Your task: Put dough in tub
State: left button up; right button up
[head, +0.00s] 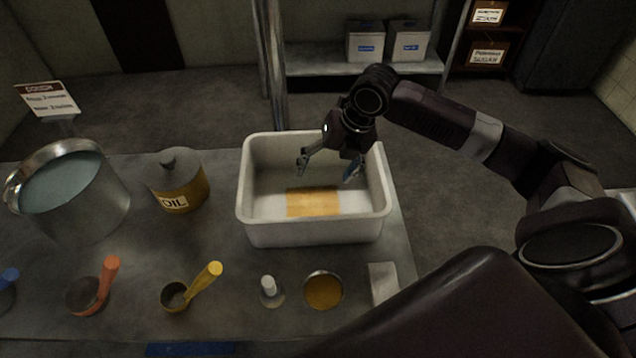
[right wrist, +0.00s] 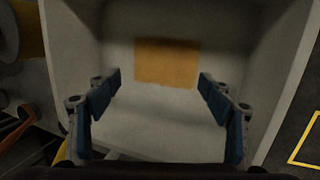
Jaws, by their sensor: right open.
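The white rectangular tub (head: 312,236) stands on the grey table. I see nothing clearly recognisable as dough. My right gripper (head: 328,169) is open and empty, its fingers pointing down inside or just above the tub. In the right wrist view, the open fingers (right wrist: 160,83) frame the tub's inside, with the orange patch (right wrist: 168,63) lying beyond the tips. My left gripper is not in view.
Left of the tub stand an oil can (head: 177,186) and a large metal pot (head: 75,190). In front are an orange-handled scoop (head: 107,277), a yellow-handled scoop (head: 207,276), a small white-knobbed item (head: 268,288) and a round dish (head: 323,291). A sign (head: 48,99) stands behind the pot.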

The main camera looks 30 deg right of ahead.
jog(key=shift+v, duration=1.7)
